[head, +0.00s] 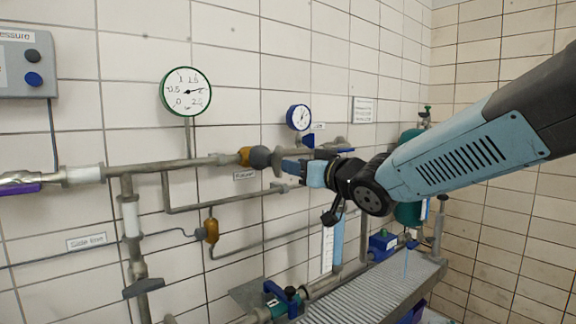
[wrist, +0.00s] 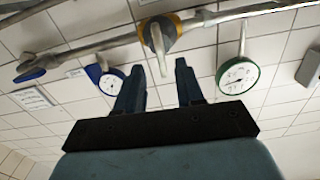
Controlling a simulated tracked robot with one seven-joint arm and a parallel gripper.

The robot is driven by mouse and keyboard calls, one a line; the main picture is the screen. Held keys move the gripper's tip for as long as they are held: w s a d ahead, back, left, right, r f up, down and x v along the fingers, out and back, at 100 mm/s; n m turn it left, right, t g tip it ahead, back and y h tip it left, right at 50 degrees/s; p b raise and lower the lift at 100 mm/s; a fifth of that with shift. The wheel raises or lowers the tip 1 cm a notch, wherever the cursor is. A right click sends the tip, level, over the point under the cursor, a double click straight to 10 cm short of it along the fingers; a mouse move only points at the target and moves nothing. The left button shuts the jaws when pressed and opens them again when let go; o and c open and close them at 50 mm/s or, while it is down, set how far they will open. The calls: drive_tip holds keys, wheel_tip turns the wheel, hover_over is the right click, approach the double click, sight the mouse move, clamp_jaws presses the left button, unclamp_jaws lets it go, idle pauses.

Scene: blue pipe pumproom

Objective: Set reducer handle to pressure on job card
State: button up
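The reducer (head: 246,156) is a brass-yellow body on the upper pipe, with a dark grey round part on its right. In the wrist view the reducer (wrist: 176,27) shows its yellow body and a grey lever handle (wrist: 157,42). My gripper (head: 287,166) is just right of it in the head view. In the wrist view my gripper (wrist: 158,65) is open, and the handle's end shows between the fingertips; contact cannot be told. The green-rimmed gauge (head: 186,91) has its needle near 2. A white card (head: 363,109) hangs on the wall, its text unreadable.
A small blue gauge (head: 299,117) is right of the reducer. A grey panel (head: 25,75) with two knobs is at far left. Lower pipes, a blue-handled valve (head: 284,297) and a ribbed grey bench (head: 365,290) lie below. A green tank (head: 408,212) stands behind my arm.

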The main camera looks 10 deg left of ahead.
drive_tip(key=v, duration=0.8)
drive_tip(key=shift+s+d, duration=0.1)
idle(2.4)
drive_tip(key=d+f+m+h, duration=0.3)
drive_tip(key=d+h, duration=0.3)
drive_tip(key=d, duration=0.4)
drive_tip(key=d+f+m+h, duration=0.4)
drive_tip(key=d+h, duration=0.1)
drive_tip(key=d, duration=0.5)
drive_tip(key=s+d+f+m+g+h, duration=0.1)
drive_tip(key=s+d+f+g, duration=0.2)
drive_tip(key=s, duration=0.4)
drive_tip(key=s+d+f+m+g+h, duration=0.1)
drive_tip(key=s+d+f+g, duration=0.2)
drive_tip(key=s, duration=0.5)
drive_tip(key=shift+s+d+f+h, duration=0.3)
drive_tip(key=shift+d+f+h, duration=0.1)
drive_tip(key=shift+d+f, duration=0.4)
